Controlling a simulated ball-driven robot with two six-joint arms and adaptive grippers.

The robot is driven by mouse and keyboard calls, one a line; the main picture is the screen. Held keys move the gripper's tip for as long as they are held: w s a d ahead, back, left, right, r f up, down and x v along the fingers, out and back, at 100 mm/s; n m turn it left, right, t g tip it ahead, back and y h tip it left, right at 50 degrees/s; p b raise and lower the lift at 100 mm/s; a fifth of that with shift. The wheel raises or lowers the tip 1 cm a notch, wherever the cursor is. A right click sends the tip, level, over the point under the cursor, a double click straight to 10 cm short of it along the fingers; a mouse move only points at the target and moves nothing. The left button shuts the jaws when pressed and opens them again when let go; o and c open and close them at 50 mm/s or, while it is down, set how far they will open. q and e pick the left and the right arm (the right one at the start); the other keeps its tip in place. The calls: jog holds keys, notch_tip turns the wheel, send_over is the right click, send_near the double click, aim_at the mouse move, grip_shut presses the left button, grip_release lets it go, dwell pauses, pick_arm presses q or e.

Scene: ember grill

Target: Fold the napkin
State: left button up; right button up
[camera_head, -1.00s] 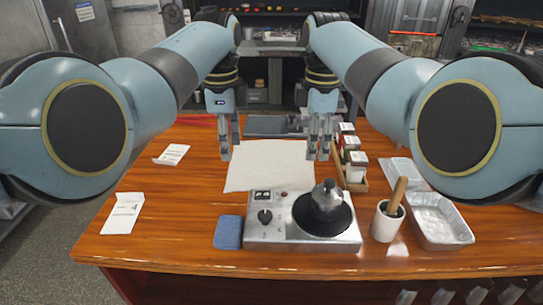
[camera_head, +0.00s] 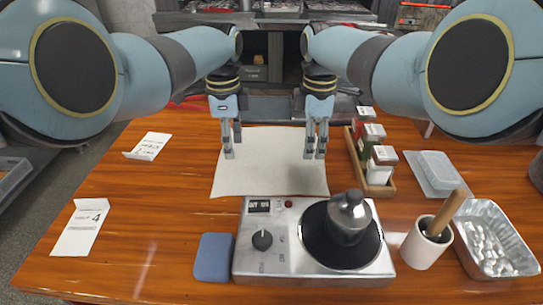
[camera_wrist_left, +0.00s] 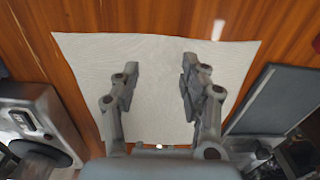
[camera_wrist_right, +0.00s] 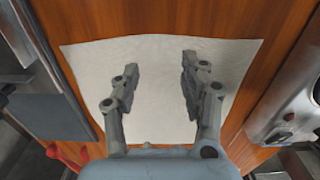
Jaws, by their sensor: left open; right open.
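A white napkin (camera_head: 270,172) lies flat and unfolded on the wooden table, behind the hot plate. It also shows in the left wrist view (camera_wrist_left: 155,65) and the right wrist view (camera_wrist_right: 155,70). My left gripper (camera_head: 232,152) is open above the napkin's left part, its fingers pointing down. My right gripper (camera_head: 315,154) is open above the napkin's right part. Both are empty. The wrist views show cloth between and beyond the spread fingers of each gripper. I cannot tell exactly how high the fingertips are above the cloth.
A hot plate (camera_head: 275,263) with a moka pot (camera_head: 348,215) stands in front of the napkin. A spice rack (camera_head: 378,190) is close to its right. A mortar (camera_head: 422,249), foil tray (camera_head: 475,263) and blue sponge (camera_head: 213,257) are nearer the front. Table at the left is mostly clear.

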pick_arm(q)
jog(key=shift+w+f, duration=0.35)
jog(key=shift+f, duration=0.15)
pick_arm(e)
jog(key=shift+w+f, duration=0.3)
jog(key=shift+f, duration=0.2)
pick_arm(q)
jog(key=shift+f, duration=0.2)
pick_arm(e)
jog(key=shift+f, duration=0.25)
pick_arm(q)
jog(key=shift+s+f, duration=0.1)
jog(key=shift+s, duration=0.3)
pick_arm(e)
jog(key=shift+s, duration=0.35)
pick_arm(q)
jog(key=shift+w+f, duration=0.1)
jog(key=shift+f, duration=0.05)
pick_arm(e)
jog(key=shift+f, duration=0.2)
pick_arm(q)
jog(key=shift+w, duration=0.1)
pick_arm(e)
jog(key=shift+w, duration=0.15)
